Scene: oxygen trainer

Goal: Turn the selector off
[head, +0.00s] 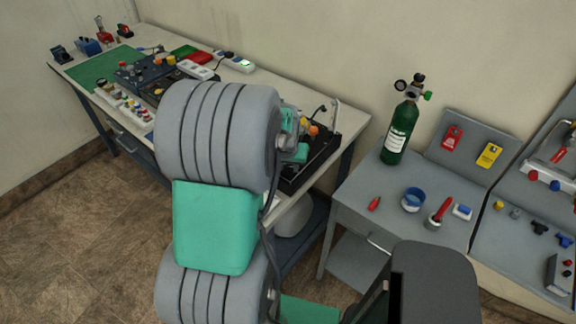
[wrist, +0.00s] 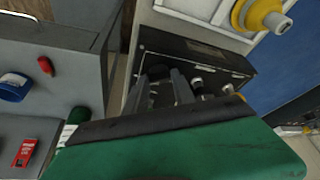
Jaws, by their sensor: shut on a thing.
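The black oxygen trainer box (head: 325,150) stands at the right end of the long workbench, and its dark face (wrist: 205,58) fills the middle of the wrist view. My gripper (wrist: 170,80) is at this face with its fingers close together, shut on a small part there. That part sits where the selector would be, but the fingers and my green wrist housing hide most of it, so its setting cannot be read. Small metal fittings (wrist: 197,84) show just right of the fingers. In the head view my arm covers much of the gripper and the box's left side.
A green oxygen cylinder (head: 400,130) with a gauge stands on the grey cabinet (head: 365,195) to the right. A blue cup (head: 412,200) and a red-handled tool (head: 440,212) are on it. A yellow round part (wrist: 262,14) is near the box. The bench's left side is crowded.

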